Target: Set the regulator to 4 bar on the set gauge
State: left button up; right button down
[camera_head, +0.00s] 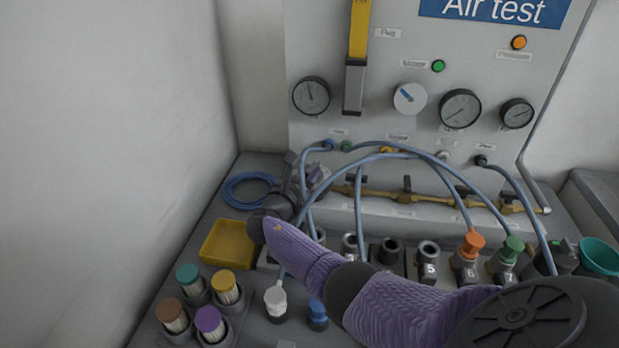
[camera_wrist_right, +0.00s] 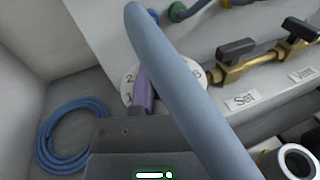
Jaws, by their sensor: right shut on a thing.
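My right gripper (camera_head: 308,180) is low in front of the panel's left part, and its dark body (camera_wrist_right: 138,118) fills the lower wrist view. It is shut at the round white numbered dial of the regulator (camera_wrist_right: 129,88), where a purple piece shows at its tip. The hold itself is mostly hidden by the gripper and a blue hose. Round gauges sit on the panel: left (camera_head: 311,96), middle right (camera_head: 460,109) and far right (camera_head: 517,114). Their labels and readings are too small to read, so I cannot tell which is the set gauge. My left gripper is not in view.
Blue hoses (camera_wrist_right: 190,90) arch close over the gripper. A coiled blue hose (camera_head: 247,190), yellow tray (camera_head: 228,244) and capped fittings stand on the bench.

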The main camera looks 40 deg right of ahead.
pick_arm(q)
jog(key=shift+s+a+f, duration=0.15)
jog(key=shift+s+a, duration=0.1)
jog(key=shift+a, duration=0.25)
pick_arm(e)
jog(key=c, duration=0.6)
grip_release()
jog(key=shift+c, duration=0.2)
jog(key=p+v, duration=0.3)
jog(key=v, duration=0.7)
jog(key=shift+w+r, duration=0.1)
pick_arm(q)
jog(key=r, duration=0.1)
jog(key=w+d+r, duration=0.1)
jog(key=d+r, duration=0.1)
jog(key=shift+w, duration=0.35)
